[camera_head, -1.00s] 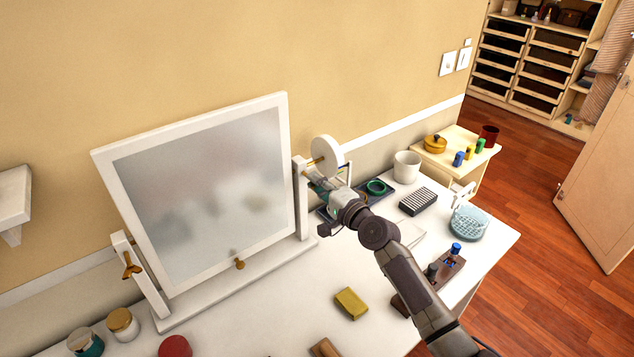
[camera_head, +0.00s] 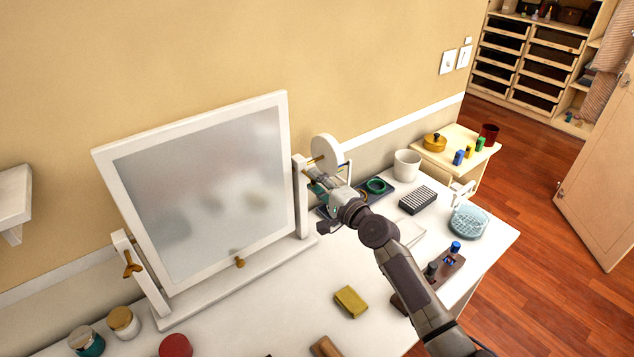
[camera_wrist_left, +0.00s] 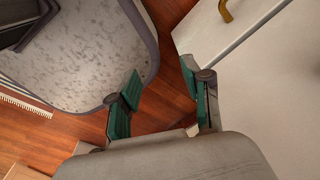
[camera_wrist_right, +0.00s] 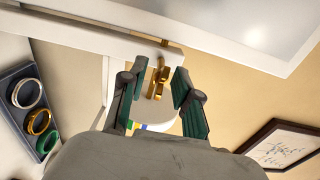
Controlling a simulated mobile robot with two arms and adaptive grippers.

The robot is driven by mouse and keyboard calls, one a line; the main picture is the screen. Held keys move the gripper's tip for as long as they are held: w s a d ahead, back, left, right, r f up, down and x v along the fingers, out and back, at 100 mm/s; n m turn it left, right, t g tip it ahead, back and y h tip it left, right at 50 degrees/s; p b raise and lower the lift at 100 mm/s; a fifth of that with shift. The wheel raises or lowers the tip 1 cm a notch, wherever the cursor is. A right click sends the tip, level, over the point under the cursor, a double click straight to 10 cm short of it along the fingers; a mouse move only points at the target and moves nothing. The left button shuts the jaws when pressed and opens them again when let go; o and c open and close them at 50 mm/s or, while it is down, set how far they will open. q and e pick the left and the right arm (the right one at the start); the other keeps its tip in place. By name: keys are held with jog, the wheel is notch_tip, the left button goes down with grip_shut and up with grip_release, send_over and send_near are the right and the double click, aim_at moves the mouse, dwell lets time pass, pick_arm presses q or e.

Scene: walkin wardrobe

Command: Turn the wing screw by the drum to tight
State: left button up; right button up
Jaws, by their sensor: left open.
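The gold wing screw (camera_wrist_right: 158,78) by the drum shows in the right wrist view, on the mirror's white post. The drum is the white round disc (camera_head: 327,151) beside that post; it shows partly behind the screw in the right wrist view (camera_wrist_right: 155,110). My right gripper (camera_wrist_right: 155,88) is open, with one finger on each side of the screw and gaps visible on both sides. In the head view my right gripper (camera_head: 316,184) is at the post, hiding most of the screw. My left gripper (camera_wrist_left: 165,90) is open and empty, away from the screw.
The tilting mirror (camera_head: 205,185) stands left of my right gripper, with another wing screw (camera_head: 131,265) on its far-left post. A dark tray of rings (camera_head: 376,187), a white cup (camera_head: 407,165) and a yellow block (camera_head: 350,302) are on the table. A grey-topped seat (camera_wrist_left: 85,60) is near my left gripper.

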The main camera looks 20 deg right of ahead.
jog(key=shift+s+d, duration=0.1)
jog(key=shift+s, duration=0.1)
jog(key=v, duration=1.1)
jog(key=shift+s, duration=0.3)
jog(key=shift+d, duration=0.1)
